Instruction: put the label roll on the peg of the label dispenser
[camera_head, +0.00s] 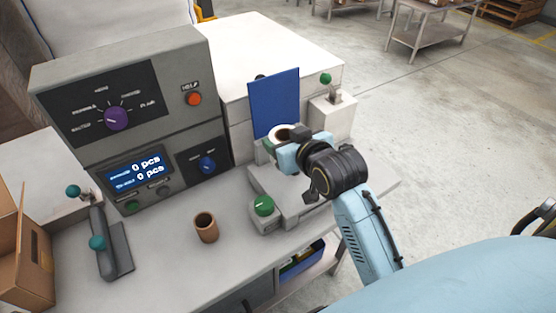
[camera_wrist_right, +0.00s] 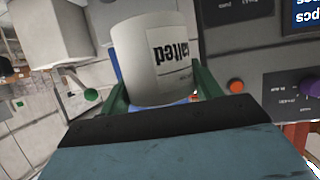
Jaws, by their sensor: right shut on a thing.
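The label roll (camera_head: 283,133) is a short white cylinder with a dark hole on top. In the right wrist view the roll (camera_wrist_right: 158,58) shows large black print and sits between the green fingers. My right gripper (camera_head: 279,146) is shut on it, above a low grey device (camera_head: 290,211) with a green knob and in front of an upright blue panel (camera_head: 275,103). I cannot tell for sure which device is the label dispenser, and no peg shows clearly. My left gripper is not in view.
A grey control cabinet (camera_head: 130,75) with a lit display stands at the left. A brown cup (camera_head: 206,228) stands on the bench (camera_head: 165,265). A grey lever device (camera_head: 112,252) and a cardboard box (camera_head: 22,262) are at far left. A white box (camera_head: 330,118) with a green-tipped switch stands behind my gripper.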

